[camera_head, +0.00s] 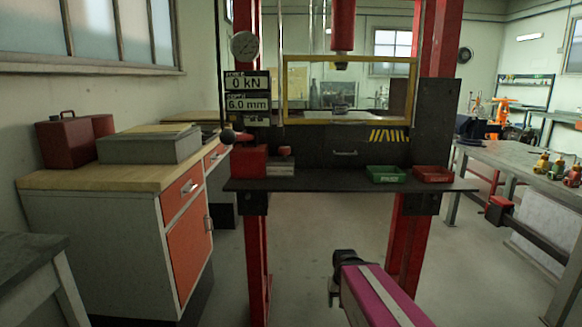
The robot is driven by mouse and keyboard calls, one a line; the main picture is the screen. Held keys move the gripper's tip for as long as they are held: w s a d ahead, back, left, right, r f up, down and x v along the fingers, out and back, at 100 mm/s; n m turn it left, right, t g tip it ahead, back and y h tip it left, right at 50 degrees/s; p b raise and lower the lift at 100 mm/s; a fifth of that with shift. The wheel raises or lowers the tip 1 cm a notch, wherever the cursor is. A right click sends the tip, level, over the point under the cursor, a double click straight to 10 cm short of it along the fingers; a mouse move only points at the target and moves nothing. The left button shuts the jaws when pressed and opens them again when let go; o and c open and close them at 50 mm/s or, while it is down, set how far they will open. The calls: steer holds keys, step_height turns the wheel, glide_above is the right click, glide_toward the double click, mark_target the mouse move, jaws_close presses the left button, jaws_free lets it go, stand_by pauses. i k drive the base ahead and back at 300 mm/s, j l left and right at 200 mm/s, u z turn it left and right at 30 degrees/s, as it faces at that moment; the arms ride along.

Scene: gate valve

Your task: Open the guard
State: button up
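The guard (350,122) is a yellow-framed clear panel on the front of a red press. It stands upright between the two red posts, in front of the space under the red ram (342,25). Below it is a dark panel with yellow stripes and a small grey bar handle (344,153); I cannot tell whether this panel is part of the guard. My gripper (333,291) is low in front of the press, below the shelf and well apart from the guard. It is small and dark, and I cannot see whether its fingers are apart.
A dark shelf (320,186) juts from the press, bearing a green tray (386,174) and a red tray (432,174). A cabinet (110,240) is at left, a workbench (530,165) at right. The floor ahead is clear.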

mark_target(412, 61)
steer(key=k+j+z, duration=0.15)
steer(key=j, duration=0.25)
steer(key=k+j+z, duration=0.15)
steer(key=j, duration=0.25)
steer(key=k+j+z, duration=0.15)
steer(key=k+j, duration=0.15)
steer(key=k+z, duration=0.2)
steer(key=k, duration=0.2)
steer(key=i+j, duration=0.15)
steer(key=i, duration=0.3)
